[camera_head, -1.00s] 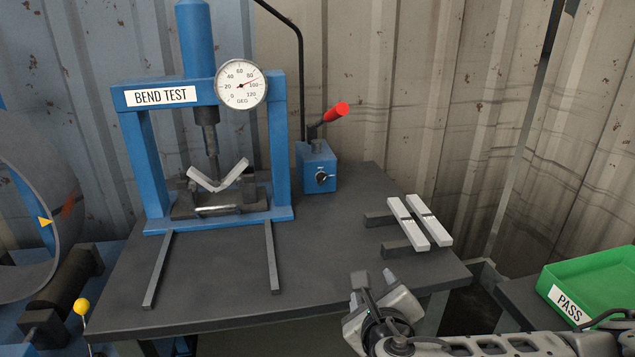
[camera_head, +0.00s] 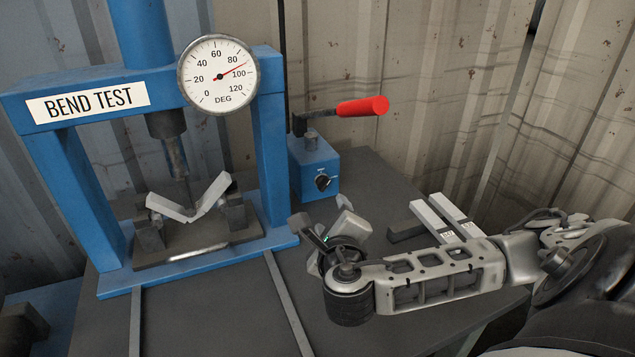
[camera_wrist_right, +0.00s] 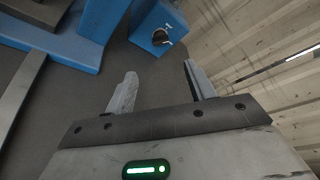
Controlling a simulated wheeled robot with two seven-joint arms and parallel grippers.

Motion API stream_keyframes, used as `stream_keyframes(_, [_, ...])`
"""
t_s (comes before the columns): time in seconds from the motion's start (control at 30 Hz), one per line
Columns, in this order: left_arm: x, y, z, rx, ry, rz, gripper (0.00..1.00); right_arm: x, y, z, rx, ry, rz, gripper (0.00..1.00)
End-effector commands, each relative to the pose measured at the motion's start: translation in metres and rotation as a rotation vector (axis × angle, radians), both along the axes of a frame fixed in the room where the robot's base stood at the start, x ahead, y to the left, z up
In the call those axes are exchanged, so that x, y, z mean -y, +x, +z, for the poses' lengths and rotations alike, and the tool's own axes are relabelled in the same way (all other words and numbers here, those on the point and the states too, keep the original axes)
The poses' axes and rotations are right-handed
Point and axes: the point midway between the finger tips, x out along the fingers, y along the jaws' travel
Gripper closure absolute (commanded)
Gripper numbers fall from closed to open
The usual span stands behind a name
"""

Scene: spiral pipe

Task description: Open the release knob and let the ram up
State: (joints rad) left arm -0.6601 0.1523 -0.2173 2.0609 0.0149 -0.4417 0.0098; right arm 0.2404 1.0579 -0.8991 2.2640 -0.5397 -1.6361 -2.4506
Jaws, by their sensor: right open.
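The release knob (camera_head: 322,181) is a small black knob on the front of the blue pump block (camera_head: 312,160); it also shows in the right wrist view (camera_wrist_right: 160,36). A lever with a red grip (camera_head: 362,106) tops the block. The ram (camera_head: 172,145) is down in the blue press frame (camera_head: 270,130), against a bent metal strip (camera_head: 192,200). The dial gauge (camera_head: 218,74) needle points between 80 and 100. My right gripper (camera_head: 322,220) is open and empty, in front of and below the knob, apart from it. Its fingers show in the wrist view (camera_wrist_right: 160,82). My left gripper is out of view.
Two pale metal strips (camera_head: 450,215) lie on dark bars at the right of the table, behind my right arm. Two rails (camera_head: 285,300) run forward from the press. The dark tabletop (camera_head: 210,310) between them is clear. A corrugated wall (camera_head: 430,80) stands behind.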

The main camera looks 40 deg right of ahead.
Motion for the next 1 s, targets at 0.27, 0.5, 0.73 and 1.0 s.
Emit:
stream_keyframes(0.27, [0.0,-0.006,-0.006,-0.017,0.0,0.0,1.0,0.035,0.046,-0.012,0.003,-0.002,-0.005,0.45])
stream_keyframes(0.5, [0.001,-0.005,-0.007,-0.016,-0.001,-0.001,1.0,0.064,0.085,-0.024,0.002,0.001,-0.005,0.45])
stream_keyframes(0.73, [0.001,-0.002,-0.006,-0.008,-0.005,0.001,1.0,0.08,0.108,-0.03,0.002,0.0,-0.003,0.45])
stream_keyframes(1.0, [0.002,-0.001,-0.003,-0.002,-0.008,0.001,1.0,0.084,0.114,-0.032,0.002,0.001,-0.001,0.45])
